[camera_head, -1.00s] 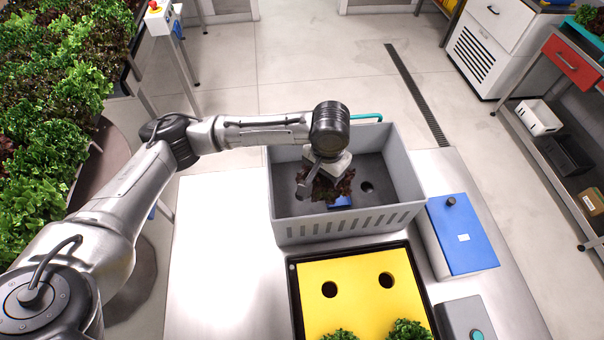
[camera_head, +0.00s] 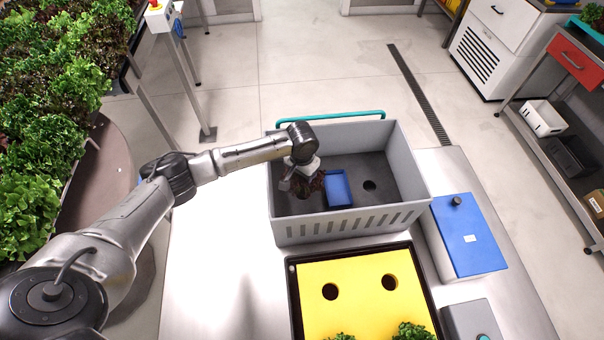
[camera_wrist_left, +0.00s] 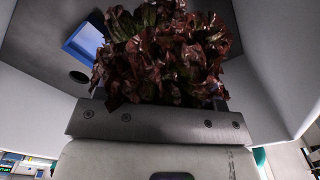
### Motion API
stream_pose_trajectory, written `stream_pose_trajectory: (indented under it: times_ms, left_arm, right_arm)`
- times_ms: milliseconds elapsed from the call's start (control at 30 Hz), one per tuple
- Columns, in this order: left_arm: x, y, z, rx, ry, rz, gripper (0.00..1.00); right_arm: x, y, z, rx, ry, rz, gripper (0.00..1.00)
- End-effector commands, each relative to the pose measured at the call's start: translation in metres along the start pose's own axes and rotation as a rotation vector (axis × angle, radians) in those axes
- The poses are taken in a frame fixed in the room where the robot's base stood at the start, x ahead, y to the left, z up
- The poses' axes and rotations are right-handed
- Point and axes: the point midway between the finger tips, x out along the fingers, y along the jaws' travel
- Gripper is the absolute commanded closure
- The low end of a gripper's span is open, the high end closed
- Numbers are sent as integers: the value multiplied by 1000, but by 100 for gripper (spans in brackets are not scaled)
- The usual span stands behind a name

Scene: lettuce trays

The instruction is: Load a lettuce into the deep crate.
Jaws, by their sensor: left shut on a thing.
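My left gripper (camera_head: 303,174) is inside the deep grey crate (camera_head: 340,226), at its left end. It is shut on a dark red lettuce (camera_head: 312,187), which it partly hides. In the left wrist view the red lettuce (camera_wrist_left: 165,50) sits beyond the gripper's metal edge, with the crate's walls around it. I cannot tell whether the lettuce touches the crate floor. My right gripper is not in view.
A small blue box (camera_head: 338,188) lies in the crate, right of the lettuce. A yellow board (camera_head: 360,290) with holes and green lettuces lies in front. A blue-lidded box (camera_head: 467,236) stands to the right. Planted lettuces (camera_head: 40,120) fill the left.

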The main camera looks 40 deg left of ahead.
Motion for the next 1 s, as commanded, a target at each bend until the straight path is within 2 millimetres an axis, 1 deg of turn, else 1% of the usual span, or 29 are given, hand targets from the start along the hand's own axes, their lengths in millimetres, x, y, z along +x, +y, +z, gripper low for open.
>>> stream_pose_trajectory:
  times_ms: [33, 467, 500, 700, 800, 1000]
  left_arm:
    - [6, 0, 0, 0, 1, 0, 64]
    - [37, 0, 0, 0, 1, -1, 64]
    - [37, 0, 0, -1, -2, 0, 64]
    - [55, 0, 0, 0, -1, 1, 64]
    - [60, 0, 0, -1, -1, 0, 64]
    - [63, 0, 0, -1, 0, 0, 64]
  right_arm:
    - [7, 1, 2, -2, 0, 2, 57]
    - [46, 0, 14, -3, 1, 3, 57]
    - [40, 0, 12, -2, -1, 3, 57]
    - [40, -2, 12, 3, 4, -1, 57]
    - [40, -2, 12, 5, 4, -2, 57]
    - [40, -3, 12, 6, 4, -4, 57]
